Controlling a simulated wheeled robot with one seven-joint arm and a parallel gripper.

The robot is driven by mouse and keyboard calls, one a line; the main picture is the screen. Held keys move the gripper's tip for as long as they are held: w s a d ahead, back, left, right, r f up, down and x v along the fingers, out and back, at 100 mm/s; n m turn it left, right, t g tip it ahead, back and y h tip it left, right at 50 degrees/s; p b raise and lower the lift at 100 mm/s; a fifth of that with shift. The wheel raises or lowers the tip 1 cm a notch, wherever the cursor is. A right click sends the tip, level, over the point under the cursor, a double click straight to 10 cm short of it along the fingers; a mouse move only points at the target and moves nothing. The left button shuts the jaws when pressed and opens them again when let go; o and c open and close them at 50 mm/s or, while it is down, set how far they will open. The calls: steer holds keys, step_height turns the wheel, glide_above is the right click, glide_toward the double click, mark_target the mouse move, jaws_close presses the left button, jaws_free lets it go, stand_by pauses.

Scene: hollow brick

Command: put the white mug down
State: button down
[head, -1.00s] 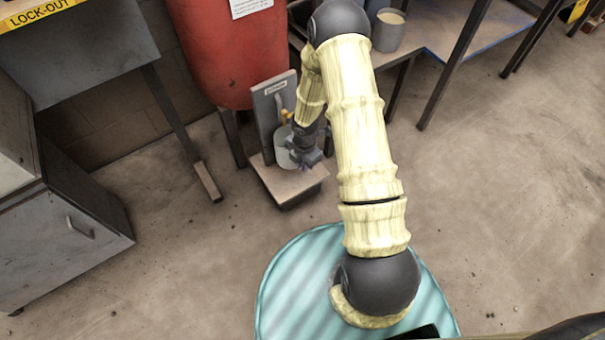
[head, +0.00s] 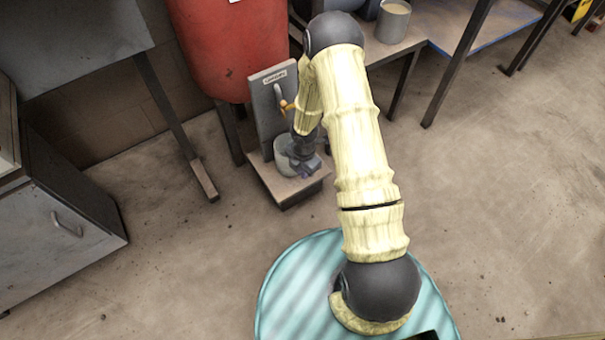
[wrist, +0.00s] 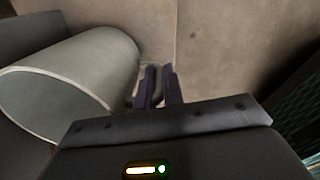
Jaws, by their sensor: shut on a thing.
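The white mug (head: 284,163), greyish in this light, is at the small stand (head: 292,190) below a tap (head: 287,104) on an upright labelled board. My gripper (head: 310,166) is at its right side, partly covering it. In the wrist view the mug (wrist: 85,75) fills the left, with its open rim toward the lower left. My gripper's dark fingers (wrist: 158,88) are close together at its right side, shut on its handle, which they largely hide. I cannot tell whether the mug's base touches the stand top.
The upright board (head: 266,110) stands close behind the mug. A red tank (head: 228,50) is behind it. A grey container (head: 392,22) sits on a bench at the upper right. A grey cabinet (head: 65,225) is at left. Floor right of my arm is clear.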

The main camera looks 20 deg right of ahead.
steer(key=shift+d, duration=0.1)
steer(key=c, duration=1.5)
jaws_free()
steer(key=shift+f, duration=0.1)
steer(key=r+p, duration=0.7)
steer(key=r, duration=0.5)
steer(key=shift+s+r, duration=0.1)
steer(key=shift+s, duration=0.1)
steer(key=shift+d+r, duration=0.1)
